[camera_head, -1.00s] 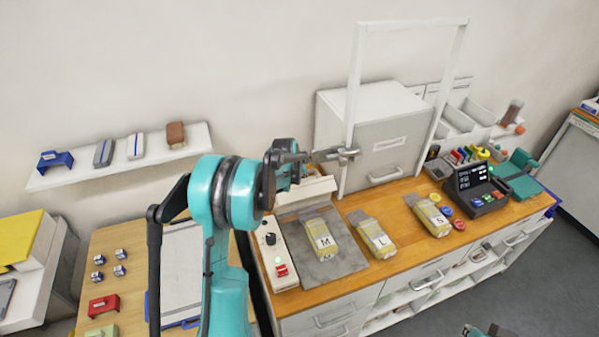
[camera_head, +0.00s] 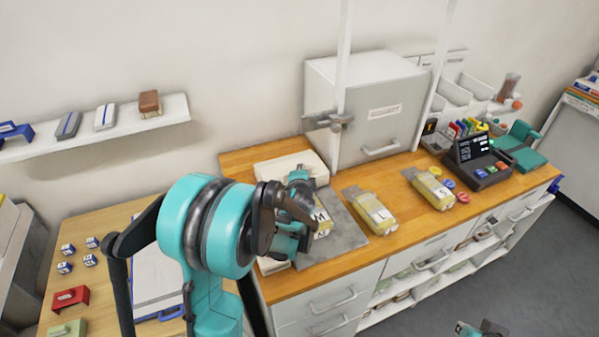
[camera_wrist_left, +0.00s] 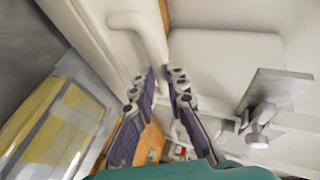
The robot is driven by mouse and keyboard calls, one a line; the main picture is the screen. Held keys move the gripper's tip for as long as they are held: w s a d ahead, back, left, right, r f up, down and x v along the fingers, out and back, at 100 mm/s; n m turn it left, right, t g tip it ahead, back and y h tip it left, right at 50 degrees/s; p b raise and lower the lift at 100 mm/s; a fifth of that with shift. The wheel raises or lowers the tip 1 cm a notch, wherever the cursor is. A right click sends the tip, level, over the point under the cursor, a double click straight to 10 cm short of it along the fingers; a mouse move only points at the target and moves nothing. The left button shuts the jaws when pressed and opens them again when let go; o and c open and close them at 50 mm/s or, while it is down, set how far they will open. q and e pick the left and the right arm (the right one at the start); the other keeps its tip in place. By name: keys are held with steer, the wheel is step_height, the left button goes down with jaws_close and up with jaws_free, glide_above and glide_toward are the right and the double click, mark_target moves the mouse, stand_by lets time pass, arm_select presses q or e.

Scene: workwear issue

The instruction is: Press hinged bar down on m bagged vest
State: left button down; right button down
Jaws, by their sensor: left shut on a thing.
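The hinged bar (camera_head: 290,166) is a pale bar standing raised at the back of the sealer, behind the M bagged vest (camera_head: 321,216). My left gripper (camera_head: 300,192) is in front of the bar and above the vest. In the left wrist view its fingers (camera_wrist_left: 168,95) are shut on the end of the curved handle (camera_wrist_left: 152,32) of the white bar (camera_wrist_left: 88,28). The yellow vest bag (camera_wrist_left: 50,125) lies at the left there. My arm hides much of the sealer and part of the vest in the head view.
Bagged vests L (camera_head: 372,212) and S (camera_head: 432,189) lie to the right on the wooden counter (camera_head: 405,233).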

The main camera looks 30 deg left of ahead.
arm_select(q)
steer(key=shift+s+d+f+b, duration=0.1)
steer(key=shift+s+f+b, duration=0.1)
steer(key=shift+f+b, duration=0.2)
steer(key=shift+s+f, duration=0.1)
steer(key=shift+f, duration=0.05)
steer(key=c, duration=1.8)
jaws_free()
steer(key=shift+d, duration=0.1)
steer(key=v, duration=1.2)
